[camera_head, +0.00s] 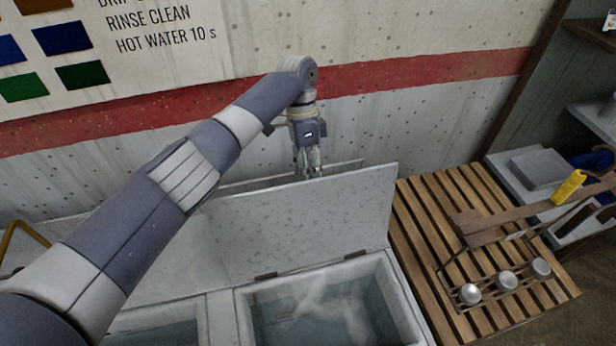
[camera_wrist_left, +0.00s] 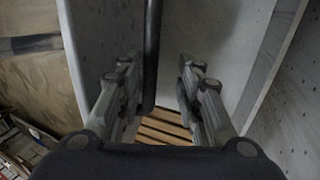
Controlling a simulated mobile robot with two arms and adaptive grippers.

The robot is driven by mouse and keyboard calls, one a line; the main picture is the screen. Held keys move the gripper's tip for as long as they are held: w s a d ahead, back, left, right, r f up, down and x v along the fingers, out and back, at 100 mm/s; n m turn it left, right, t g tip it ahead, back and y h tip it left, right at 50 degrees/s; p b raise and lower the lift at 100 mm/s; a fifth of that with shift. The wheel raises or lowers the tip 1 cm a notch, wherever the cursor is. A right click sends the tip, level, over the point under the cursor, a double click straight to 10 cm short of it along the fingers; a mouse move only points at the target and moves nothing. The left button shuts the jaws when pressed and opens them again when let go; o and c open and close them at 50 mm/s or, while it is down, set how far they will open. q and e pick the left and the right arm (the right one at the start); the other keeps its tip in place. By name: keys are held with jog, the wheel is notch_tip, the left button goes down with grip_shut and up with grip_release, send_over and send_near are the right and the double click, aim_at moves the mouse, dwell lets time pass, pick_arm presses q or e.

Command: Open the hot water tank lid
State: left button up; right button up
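The pale grey tank lid (camera_head: 300,225) stands raised behind the right-hand tank (camera_head: 413,315), on two dark hinges along its lower edge. The tank is open, with water and whitish steam showing inside. My left gripper (camera_head: 309,172) points down at the lid's upper edge, by the wall side. In the left wrist view, the fingers (camera_wrist_left: 158,92) are apart, with a dark upright strip between them, probably the lid's edge. I cannot tell whether they touch it. My right gripper is not in view.
A second opening (camera_head: 160,338) lies to the left, partly hidden by my left arm. A slatted wooden bench (camera_head: 440,235) stands at the right, with a metal frame and silver cups (camera_head: 505,280). A yellow cylinder (camera_head: 569,187) is further right. The wall (camera_head: 400,125) is close behind the lid.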

pick_arm(q)
jog(key=v, duration=0.7)
jog(key=shift+r, duration=0.25)
jog(key=shift+a, duration=0.1)
